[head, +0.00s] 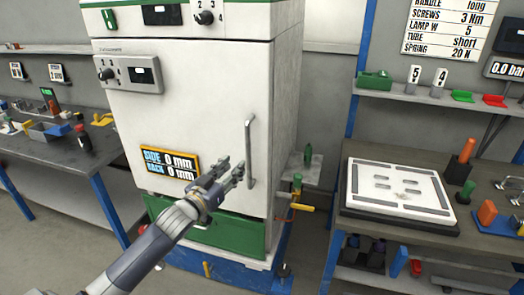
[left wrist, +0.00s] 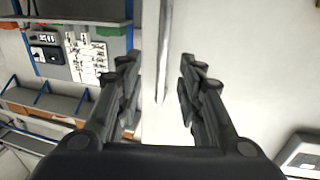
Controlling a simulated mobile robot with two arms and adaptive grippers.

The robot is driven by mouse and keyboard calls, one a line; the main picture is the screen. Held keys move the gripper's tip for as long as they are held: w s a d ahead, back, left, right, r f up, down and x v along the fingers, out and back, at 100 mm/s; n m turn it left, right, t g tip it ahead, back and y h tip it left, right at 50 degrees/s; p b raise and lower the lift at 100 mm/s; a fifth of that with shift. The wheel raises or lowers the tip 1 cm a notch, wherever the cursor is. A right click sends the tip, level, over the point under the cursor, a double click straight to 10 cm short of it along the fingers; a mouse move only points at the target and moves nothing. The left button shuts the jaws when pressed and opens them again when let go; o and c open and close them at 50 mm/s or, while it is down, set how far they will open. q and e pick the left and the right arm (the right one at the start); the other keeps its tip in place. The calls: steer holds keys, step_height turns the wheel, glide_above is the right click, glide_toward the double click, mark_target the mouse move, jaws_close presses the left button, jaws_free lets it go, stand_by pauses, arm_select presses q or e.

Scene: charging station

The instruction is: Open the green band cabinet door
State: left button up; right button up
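The white cabinet with a green band (head: 205,228) along its bottom stands in the middle of the head view. Its white door (head: 195,115) looks shut. A long, upright grey bar handle (head: 250,145) is on the door's right side. My left gripper (head: 238,172) is open and empty in front of the door, just left of the handle's lower part. In the left wrist view, the handle (left wrist: 162,60) shows between the two spread fingers (left wrist: 160,82), with no visible contact. I cannot tell how far it is from the fingertips. My right gripper is not in view.
A workbench (head: 400,222) with a white plate (head: 398,190) stands at right, and another bench (head: 55,160) at left. A yellow-handled valve (head: 300,207) sits beside the cabinet's lower right.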

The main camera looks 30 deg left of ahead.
mark_target(247, 153)
arm_select(q)
steer(key=w, duration=0.3)
steer(key=w+p, duration=0.1)
steer(key=shift+w+a, duration=0.2)
steer(key=shift+a, duration=0.15)
steer(key=w+p, duration=0.1)
steer(key=w, duration=0.3)
steer(key=shift+w+f, duration=0.1)
steer(key=shift+w, duration=0.2)
steer(key=shift+w+f, duration=0.1)
steer(key=shift+w, duration=0.65)
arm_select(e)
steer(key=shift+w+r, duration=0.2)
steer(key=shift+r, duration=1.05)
